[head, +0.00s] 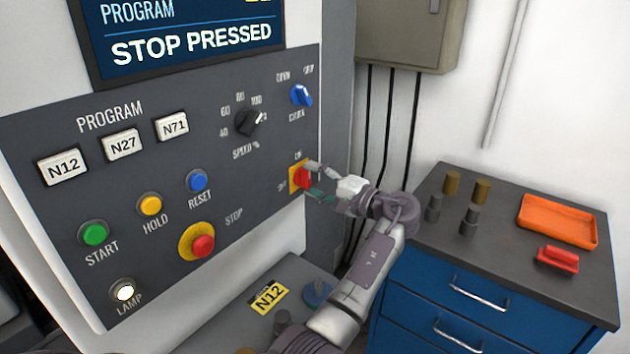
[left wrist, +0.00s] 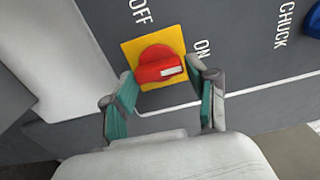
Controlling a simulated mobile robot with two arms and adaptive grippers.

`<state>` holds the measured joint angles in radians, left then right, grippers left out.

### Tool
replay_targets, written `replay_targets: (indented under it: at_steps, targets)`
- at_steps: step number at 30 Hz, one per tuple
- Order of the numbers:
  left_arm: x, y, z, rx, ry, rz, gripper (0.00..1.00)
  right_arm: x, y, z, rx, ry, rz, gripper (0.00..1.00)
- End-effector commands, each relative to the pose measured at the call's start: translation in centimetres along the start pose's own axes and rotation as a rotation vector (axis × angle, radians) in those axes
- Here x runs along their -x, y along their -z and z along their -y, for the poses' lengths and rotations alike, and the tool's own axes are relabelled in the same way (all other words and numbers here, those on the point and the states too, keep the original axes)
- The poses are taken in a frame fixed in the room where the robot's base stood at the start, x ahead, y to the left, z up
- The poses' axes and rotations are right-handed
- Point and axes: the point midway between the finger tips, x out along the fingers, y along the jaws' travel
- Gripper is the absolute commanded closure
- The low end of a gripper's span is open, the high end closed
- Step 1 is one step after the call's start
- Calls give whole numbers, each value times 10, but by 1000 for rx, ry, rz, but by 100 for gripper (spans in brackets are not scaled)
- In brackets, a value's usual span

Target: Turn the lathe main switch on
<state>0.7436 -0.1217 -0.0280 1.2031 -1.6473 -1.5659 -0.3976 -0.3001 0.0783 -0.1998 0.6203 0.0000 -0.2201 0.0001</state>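The main switch (head: 302,178) is a red rotary knob on a yellow plate, at the lower right of the control panel. In the left wrist view the red knob (left wrist: 152,64) has a white mark that points right, a little below the ON label. OFF stands above the plate there. My left gripper (head: 310,179) is at the switch. In the left wrist view its fingers (left wrist: 161,72) are apart, one at each side of the knob; whether they touch it I cannot tell. My right gripper is not in view.
The panel also has a blue CHUCK knob (head: 301,95), a black speed knob (head: 250,123) and a red stop button (head: 203,246). The lit lamp (head: 125,293) is at lower left. A blue drawer cabinet (head: 440,290) with an orange tray (head: 558,222) stands at right.

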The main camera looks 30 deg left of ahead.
Motion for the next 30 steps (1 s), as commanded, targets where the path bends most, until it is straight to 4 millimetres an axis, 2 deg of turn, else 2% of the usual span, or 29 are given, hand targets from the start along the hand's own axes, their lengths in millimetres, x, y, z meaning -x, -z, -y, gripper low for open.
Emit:
replay_targets:
  at_steps: [1,3,14,17,24,30]
  targets:
    - [0,0,0,1,0,0,29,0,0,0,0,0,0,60]
    - [0,0,0,1,-1,1,22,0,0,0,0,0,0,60]
    - [6,0,-1,2,-3,0,22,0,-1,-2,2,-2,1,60]
    - [19,1,-1,1,-2,-3,22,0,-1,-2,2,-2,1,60]
    - [70,1,0,1,-3,-2,22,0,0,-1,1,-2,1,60]
    - [105,1,0,2,-2,-1,22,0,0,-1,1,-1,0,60]
